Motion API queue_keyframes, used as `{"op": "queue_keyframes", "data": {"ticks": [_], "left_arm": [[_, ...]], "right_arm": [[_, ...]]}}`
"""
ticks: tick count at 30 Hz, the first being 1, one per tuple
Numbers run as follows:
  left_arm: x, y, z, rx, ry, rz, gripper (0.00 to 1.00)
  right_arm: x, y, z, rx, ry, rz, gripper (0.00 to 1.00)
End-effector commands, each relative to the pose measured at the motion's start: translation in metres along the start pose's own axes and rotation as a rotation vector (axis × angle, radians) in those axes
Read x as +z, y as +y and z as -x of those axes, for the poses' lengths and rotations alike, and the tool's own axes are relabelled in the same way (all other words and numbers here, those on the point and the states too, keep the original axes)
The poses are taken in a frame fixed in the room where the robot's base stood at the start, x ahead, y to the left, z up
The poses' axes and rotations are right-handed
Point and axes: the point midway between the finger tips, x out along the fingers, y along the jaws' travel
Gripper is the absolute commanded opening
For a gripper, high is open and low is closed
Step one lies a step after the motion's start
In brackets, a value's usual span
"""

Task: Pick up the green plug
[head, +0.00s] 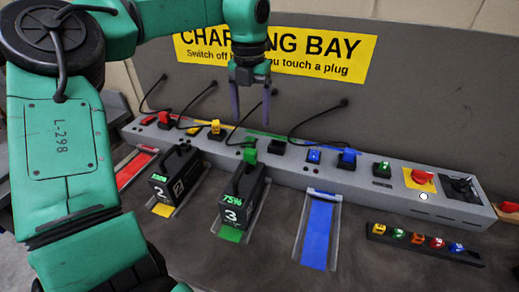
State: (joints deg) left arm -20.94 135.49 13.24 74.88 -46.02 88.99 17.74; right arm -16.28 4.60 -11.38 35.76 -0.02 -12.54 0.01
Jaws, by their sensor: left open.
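The green plug (250,156) is a small green block at the top rear of the black battery marked 3 (240,198). I cannot tell whether it sits in the battery or just behind it. A black socket (278,147) on the grey rail to its right looks empty. My left gripper (251,105) points down above the plug, apart from it, with its two purple-grey fingers open and nothing between them. My right gripper is not in view.
The rail (400,184) also carries a red plug (164,118), a yellow plug (215,127), a blue plug (348,157) and a red button (422,176). Black cables arch from the back panel. Battery 2 (176,176) stands left; the blue bay (317,235) is empty.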

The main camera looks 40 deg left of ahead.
Motion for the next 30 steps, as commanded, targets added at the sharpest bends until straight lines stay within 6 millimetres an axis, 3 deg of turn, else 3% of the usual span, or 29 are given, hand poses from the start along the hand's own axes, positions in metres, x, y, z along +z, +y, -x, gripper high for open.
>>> {"op": "queue_keyframes", "data": {"ticks": [3,7,18,25,30], "left_arm": [[-0.001,0.0,-0.03,-0.001,0.007,-0.002,0.78],[-0.001,0.0,-0.058,-0.001,0.005,0.0,0.78],[-0.004,0.001,-0.115,0.0,0.003,0.002,0.78],[-0.004,0.001,-0.121,-0.001,-0.001,0.002,0.78],[-0.004,0.001,-0.121,0.0,0.0,0.002,0.12]], "right_arm": [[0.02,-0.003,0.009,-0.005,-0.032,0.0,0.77],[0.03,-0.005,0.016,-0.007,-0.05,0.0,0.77],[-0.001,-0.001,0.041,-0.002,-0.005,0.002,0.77],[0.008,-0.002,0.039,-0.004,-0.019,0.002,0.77],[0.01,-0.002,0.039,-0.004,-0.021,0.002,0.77]]}}
